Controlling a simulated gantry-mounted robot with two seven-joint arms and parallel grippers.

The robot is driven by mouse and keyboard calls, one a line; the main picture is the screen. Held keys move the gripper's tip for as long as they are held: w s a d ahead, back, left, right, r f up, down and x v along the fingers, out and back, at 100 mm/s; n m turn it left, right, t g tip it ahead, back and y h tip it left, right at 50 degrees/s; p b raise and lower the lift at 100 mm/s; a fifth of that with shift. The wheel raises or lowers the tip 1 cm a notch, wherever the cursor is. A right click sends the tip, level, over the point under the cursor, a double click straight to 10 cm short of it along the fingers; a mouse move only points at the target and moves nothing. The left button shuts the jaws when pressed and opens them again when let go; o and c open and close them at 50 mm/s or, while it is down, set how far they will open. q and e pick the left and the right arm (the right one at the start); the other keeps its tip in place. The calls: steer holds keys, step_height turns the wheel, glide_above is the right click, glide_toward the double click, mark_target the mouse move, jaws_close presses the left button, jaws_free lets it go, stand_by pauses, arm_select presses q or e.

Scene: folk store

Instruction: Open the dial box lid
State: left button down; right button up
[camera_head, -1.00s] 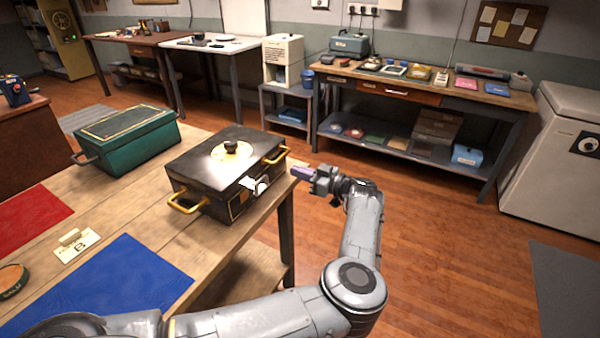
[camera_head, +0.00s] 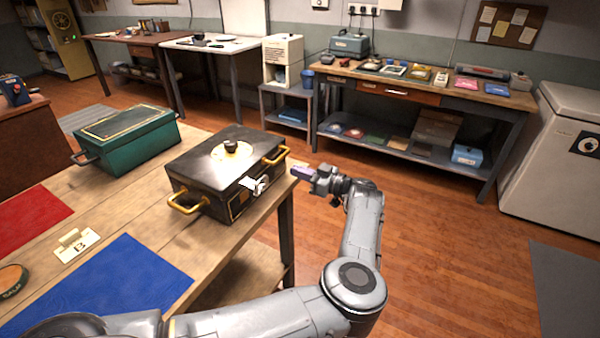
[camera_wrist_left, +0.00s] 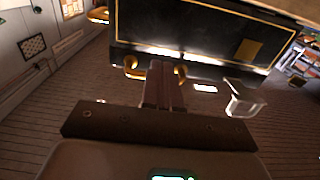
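The dial box (camera_head: 205,163) is black with gold trim and stands near the right edge of the wooden table. My left gripper (camera_head: 303,173) is just right of the box, beyond the table edge. In the left wrist view its fingers (camera_wrist_left: 164,85) are together in front of the box's dark side (camera_wrist_left: 205,32), between two gold handle parts; contact is unclear. My right gripper is out of view.
A green box (camera_head: 125,138) stands left of the dial box. The floor (camera_head: 440,250) right of the table is open.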

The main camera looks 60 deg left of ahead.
arm_select(q)
steer(key=shift+s+a, duration=0.15)
steer(key=shift+a, duration=0.05)
stand_by(0.3)
steer(key=shift+a, duration=0.1)
steer(key=shift+p+x, duration=0.7)
steer(key=shift+x, duration=1.6)
steer(key=shift+s+a, duration=0.4)
steer(key=shift+a, duration=0.25)
steer(key=shift+w+d, duration=0.2)
steer(key=shift+d, duration=0.15)
